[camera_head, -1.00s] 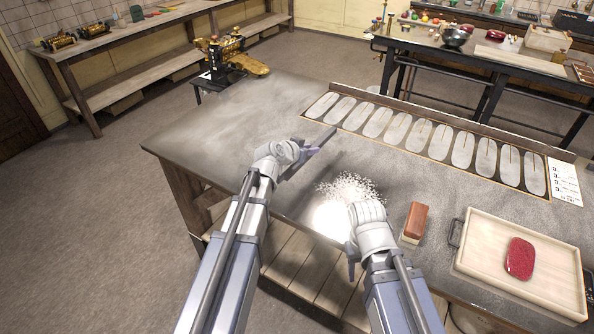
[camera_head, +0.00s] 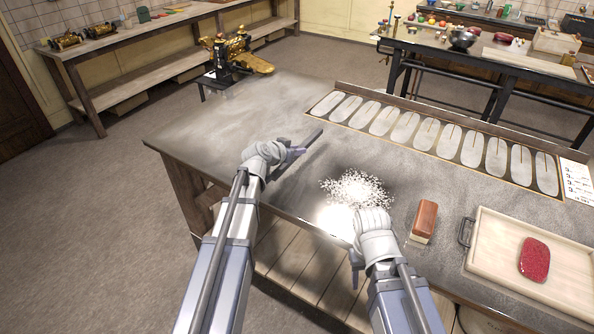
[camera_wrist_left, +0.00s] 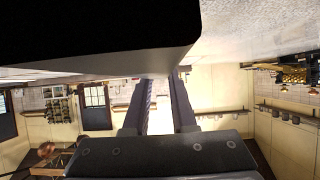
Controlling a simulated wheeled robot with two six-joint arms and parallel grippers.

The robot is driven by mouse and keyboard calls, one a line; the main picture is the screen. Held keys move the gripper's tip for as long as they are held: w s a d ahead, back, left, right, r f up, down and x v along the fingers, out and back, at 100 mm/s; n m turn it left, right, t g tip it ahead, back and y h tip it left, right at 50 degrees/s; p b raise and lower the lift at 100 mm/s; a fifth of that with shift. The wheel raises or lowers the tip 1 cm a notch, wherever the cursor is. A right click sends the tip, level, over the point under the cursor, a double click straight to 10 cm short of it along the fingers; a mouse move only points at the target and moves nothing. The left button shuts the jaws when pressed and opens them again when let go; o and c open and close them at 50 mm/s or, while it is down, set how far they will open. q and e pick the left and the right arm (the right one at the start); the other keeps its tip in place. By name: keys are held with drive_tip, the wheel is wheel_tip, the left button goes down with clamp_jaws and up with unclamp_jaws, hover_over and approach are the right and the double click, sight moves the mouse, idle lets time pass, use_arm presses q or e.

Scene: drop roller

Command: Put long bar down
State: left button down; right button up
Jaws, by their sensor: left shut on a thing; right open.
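My left gripper (camera_head: 290,153) is shut on the long bar (camera_head: 313,138), a dark grey bar that points away to the upper right over the table's left half. In the left wrist view the bar (camera_wrist_left: 95,38) is a large dark slab across the top, with the two fingers (camera_wrist_left: 162,100) running up to it. I cannot tell from the head view whether the bar touches the table (camera_head: 225,130). My right gripper (camera_head: 358,258) is open at the table's front edge, its fingers mostly hidden by its own wrist.
White crumbs (camera_head: 357,188) lie scattered beyond the right gripper. A brown block (camera_head: 424,219) and a wooden tray (camera_head: 483,262) with a red oval piece (camera_head: 534,259) are to the right. A row of grey oval plates (camera_head: 425,133) lines the back.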

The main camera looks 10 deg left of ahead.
sight(281, 167)
use_arm(q)
drive_tip(key=shift+f+b, duration=2.3)
drive_tip(key=shift+f, duration=0.45)
use_arm(e)
drive_tip(key=shift+f, duration=2.8)
use_arm(q)
drive_tip(key=shift+f, duration=0.1)
use_arm(e)
drive_tip(key=shift+f, duration=0.1)
use_arm(q)
drive_tip(key=c, duration=0.7)
unclamp_jaws()
drive_tip(key=shift+s+r, duration=0.2)
drive_tip(key=shift+r, duration=0.1)
drive_tip(key=p+v, duration=0.5)
drive_tip(key=v, duration=0.5)
drive_tip(key=shift+s+a+r, duration=0.1)
drive_tip(key=shift+s, duration=0.1)
drive_tip(key=shift+s+a+r+p, duration=0.15)
drive_tip(key=shift+s+r+p, duration=0.05)
drive_tip(key=shift+s+p, duration=0.25)
use_arm(e)
wheel_tip(281, 167, up, 6)
